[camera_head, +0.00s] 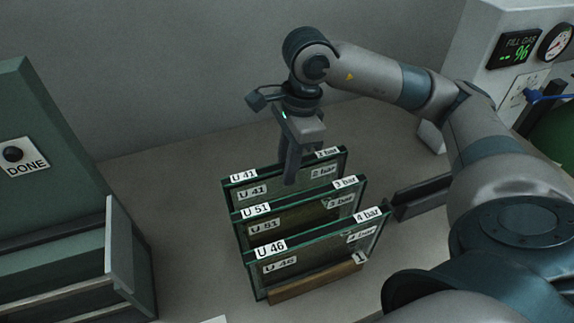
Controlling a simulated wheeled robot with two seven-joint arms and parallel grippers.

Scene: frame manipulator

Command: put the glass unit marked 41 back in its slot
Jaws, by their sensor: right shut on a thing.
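The glass unit marked U 41 (254,191) is the rearmost of three upright glass panes, with a 2 bar label at its right. My right gripper (290,180) reaches down from above and is shut on the top edge of this pane near its middle. In front of it stand the units marked U 51 (285,227) and U 46 (310,264), parallel and close together. A wooden strip (316,281) with a small number 1 tag runs along the foot of the front pane. The lower part of U 41 and its footing are hidden. My left gripper is out of view.
A green box marked DONE (30,150) with a grey-railed rack (120,262) stands at the left. A dark low bar (420,195) lies right of the panes. A machine with a FILL GAS display (514,49) and gauge stands at the back right. Table is clear behind the panes.

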